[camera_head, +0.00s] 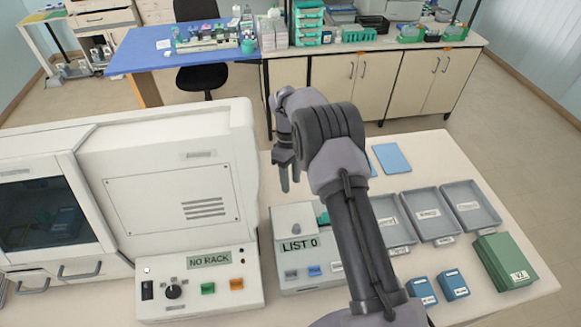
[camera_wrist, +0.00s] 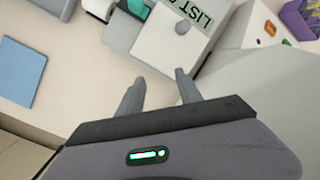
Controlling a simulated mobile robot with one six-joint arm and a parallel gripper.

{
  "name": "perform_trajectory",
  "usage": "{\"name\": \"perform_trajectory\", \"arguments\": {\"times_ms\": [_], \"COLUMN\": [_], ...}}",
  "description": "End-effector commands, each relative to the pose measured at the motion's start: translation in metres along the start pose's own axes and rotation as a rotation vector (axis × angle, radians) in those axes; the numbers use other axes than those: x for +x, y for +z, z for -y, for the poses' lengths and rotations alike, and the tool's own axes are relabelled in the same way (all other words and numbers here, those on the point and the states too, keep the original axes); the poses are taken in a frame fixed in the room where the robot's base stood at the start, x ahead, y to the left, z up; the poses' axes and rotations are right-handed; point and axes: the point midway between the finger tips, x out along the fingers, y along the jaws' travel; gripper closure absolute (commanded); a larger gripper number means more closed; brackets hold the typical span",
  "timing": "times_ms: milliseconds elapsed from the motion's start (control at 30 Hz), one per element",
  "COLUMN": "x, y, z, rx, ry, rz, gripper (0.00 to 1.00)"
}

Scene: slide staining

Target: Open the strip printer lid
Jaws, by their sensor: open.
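The strip printer (camera_head: 308,270) is a small white device with a "LIST 0" display, standing on the bench right of the large white machine. Its pale lid (camera_head: 295,218) carries a small grey knob (camera_head: 296,229) and looks closed. In the wrist view the lid (camera_wrist: 160,48) and knob (camera_wrist: 183,27) show at the top, beyond my fingers. My gripper (camera_head: 285,178) hangs above and behind the printer, fingers pointing down. In the wrist view my gripper (camera_wrist: 158,90) has its two fingers apart with nothing between them. It is not touching the lid. My arm hides the printer's right side.
The large white machine (camera_head: 165,190) with a "NO RACK" display stands close on the left. Grey trays (camera_head: 432,213), blue boxes (camera_head: 453,285) and a green box (camera_head: 504,262) lie to the right.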

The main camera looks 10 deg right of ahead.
Motion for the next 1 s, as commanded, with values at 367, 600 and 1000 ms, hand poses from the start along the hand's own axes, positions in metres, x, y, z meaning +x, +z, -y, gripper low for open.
{"name": "perform_trajectory", "arguments": {"times_ms": [367,600,1000], "x": [-0.106,-0.159,-0.165], "y": [-0.002,-0.001,-0.002], "z": [0.001,0.002,0.002], "rx": [0.002,0.001,0.001], "ry": [0.005,0.005,0.004], "rz": [-0.002,0.002,0.002], "gripper": [0.58,0.58,0.58]}}
